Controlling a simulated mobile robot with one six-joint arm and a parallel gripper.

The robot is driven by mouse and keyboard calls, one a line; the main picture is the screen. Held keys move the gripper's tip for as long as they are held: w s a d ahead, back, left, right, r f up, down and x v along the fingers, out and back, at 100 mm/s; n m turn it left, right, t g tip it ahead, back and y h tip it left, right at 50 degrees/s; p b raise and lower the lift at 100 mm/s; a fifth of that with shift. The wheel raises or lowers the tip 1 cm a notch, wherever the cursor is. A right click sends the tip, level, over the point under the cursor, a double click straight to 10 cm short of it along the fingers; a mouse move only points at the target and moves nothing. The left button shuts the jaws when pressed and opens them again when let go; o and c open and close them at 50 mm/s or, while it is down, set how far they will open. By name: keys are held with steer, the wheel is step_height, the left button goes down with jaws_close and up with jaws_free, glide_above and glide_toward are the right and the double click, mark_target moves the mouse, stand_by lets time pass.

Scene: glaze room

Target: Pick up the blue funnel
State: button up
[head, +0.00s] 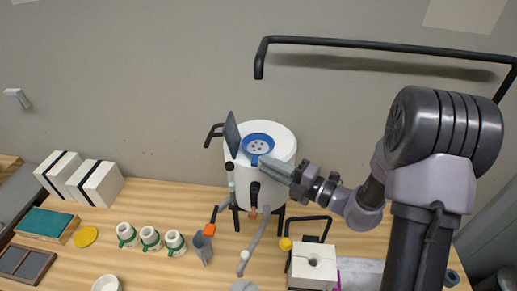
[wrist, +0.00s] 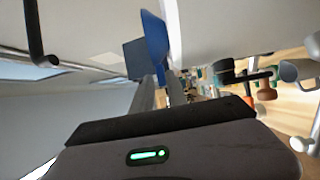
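The blue funnel (head: 258,144) lies on top of a white lidded drum (head: 274,156), with a round pierced plate in its middle and a short blue tab on its near side. My gripper (head: 266,163) is at that tab, reaching in from the right over the drum's top. In the wrist view the funnel's blue edge (wrist: 154,38) runs down to between the two grey fingertips (wrist: 160,84). The fingers stand a little apart with the blue part between them. I cannot tell whether they press on it.
A dark upright panel (head: 232,134) stands beside the funnel's left side. A grey scoop-like funnel (head: 202,248), an orange block (head: 210,230) and several white cups (head: 150,238) stand on the wooden table. A black rail (head: 390,46) crosses the wall above.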

mark_target(253, 159)
steer(key=x, duration=0.5)
steer(key=shift+a+f, duration=0.1)
steer(key=shift+a, duration=0.2)
steer(key=shift+d, duration=0.15)
jaws_close()
